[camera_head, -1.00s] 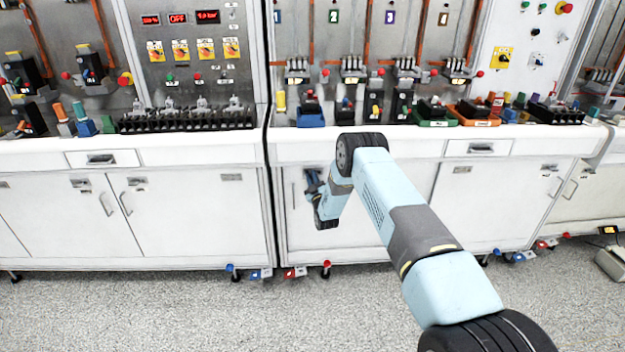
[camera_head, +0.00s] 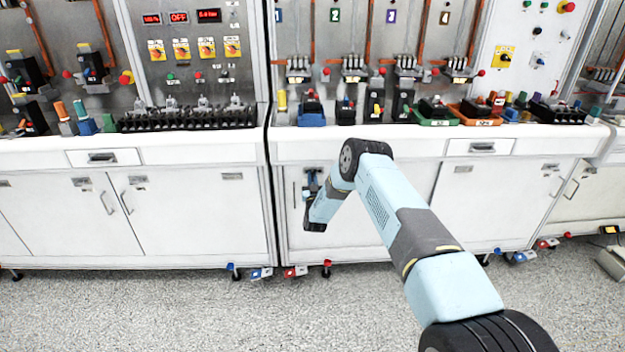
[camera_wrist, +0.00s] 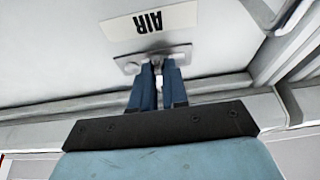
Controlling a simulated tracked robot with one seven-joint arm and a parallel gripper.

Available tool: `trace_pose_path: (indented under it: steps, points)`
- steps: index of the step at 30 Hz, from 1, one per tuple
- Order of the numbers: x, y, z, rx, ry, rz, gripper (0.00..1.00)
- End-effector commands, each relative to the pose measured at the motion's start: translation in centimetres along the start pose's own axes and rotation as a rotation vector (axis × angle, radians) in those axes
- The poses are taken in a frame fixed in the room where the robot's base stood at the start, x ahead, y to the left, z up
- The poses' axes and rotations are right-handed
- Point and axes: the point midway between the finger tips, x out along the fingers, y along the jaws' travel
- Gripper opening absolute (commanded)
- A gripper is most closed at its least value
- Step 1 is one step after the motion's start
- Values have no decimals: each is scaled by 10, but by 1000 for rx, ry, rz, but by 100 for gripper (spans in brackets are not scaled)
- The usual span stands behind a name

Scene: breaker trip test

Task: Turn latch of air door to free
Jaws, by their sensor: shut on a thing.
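The air door (camera_head: 355,235) is a white cabinet door under the middle bench in the head view. In the wrist view a sign reading AIR (camera_wrist: 150,20), seen upside down, sits on the door (camera_wrist: 60,55). Just below the sign is the latch (camera_wrist: 130,64), a small grey metal plate with a part at its middle. My gripper (camera_wrist: 158,70) has its blue fingers shut on that middle part, which is mostly hidden between them. In the head view my gripper (camera_head: 311,182) is at the door's upper left, and the latch is too small to make out.
A drawer (camera_head: 480,147) is at the bench's right, and another white cabinet (camera_head: 190,220) stands to the left. The benchtop holds several breakers and coloured trays (camera_head: 437,120). Red and blue tags (camera_head: 295,271) lie near the cabinet feet.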

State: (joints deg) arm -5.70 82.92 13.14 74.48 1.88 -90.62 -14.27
Motion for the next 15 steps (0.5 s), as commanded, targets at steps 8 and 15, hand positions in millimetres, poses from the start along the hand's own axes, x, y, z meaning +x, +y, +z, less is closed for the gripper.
trace_pose_path:
  steps: [8,15]
  points:
    - [2,0,-2,6,4,3,0]
    - [2,0,-3,6,6,3,24]
